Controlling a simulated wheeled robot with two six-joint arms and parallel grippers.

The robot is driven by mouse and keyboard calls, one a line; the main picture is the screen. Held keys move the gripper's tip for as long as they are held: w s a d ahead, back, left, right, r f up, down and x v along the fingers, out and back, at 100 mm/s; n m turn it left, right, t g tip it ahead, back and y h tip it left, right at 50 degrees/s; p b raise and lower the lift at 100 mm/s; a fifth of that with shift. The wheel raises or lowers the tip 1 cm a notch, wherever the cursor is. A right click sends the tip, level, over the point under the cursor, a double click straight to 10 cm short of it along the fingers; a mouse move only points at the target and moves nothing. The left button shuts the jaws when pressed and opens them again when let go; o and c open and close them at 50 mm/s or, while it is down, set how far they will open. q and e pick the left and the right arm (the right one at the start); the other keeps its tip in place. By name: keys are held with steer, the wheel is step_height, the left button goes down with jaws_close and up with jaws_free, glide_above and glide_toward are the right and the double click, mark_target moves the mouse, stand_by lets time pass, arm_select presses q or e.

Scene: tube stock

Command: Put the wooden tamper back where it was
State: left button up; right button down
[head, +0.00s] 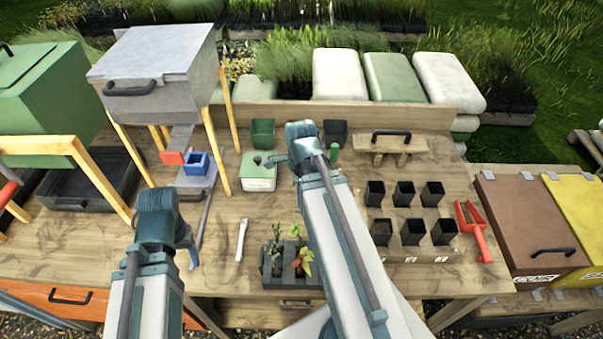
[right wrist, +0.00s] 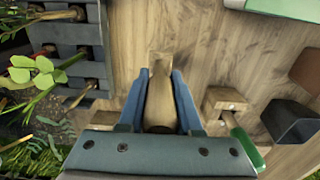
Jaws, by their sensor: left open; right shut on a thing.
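The wooden tamper (right wrist: 159,98) is in the right wrist view, between the two blue fingers of my right gripper (right wrist: 160,75). The fingers are shut on it, and the bench top lies behind it. I cannot tell whether the tamper touches the bench. My left gripper (head: 190,254) is open and empty over the left front of the bench.
A green-handled tool (right wrist: 246,147) stands in a wooden block (right wrist: 224,105) beside my right gripper. A dark pot (right wrist: 290,120) is farther right. Plant crates (right wrist: 75,45) lie to the left.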

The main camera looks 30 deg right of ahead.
arm_select(q)
steer(key=shift+f+b, duration=0.6)
steer(key=shift+f, duration=0.05)
arm_select(e)
steer(key=w+d+f, duration=0.1)
steer(key=w+d, duration=0.5)
steer(key=w, duration=0.6)
steer(key=shift+d+f, duration=0.15)
steer(key=shift+d, duration=0.15)
steer(key=shift+w, duration=0.15)
arm_select(q)
step_height(320, 180, down, 4)
steer(key=b, duration=0.3)
steer(key=shift+r+b, duration=0.15)
steer(key=shift+b, duration=0.2)
arm_select(e)
steer(key=f, duration=0.2)
steer(key=w+f, duration=0.1)
steer(key=shift+d+f, duration=0.3)
steer(key=shift+f, duration=0.05)
steer(key=shift+f, duration=0.15)
steer(key=c, duration=0.6)
jaws_free()
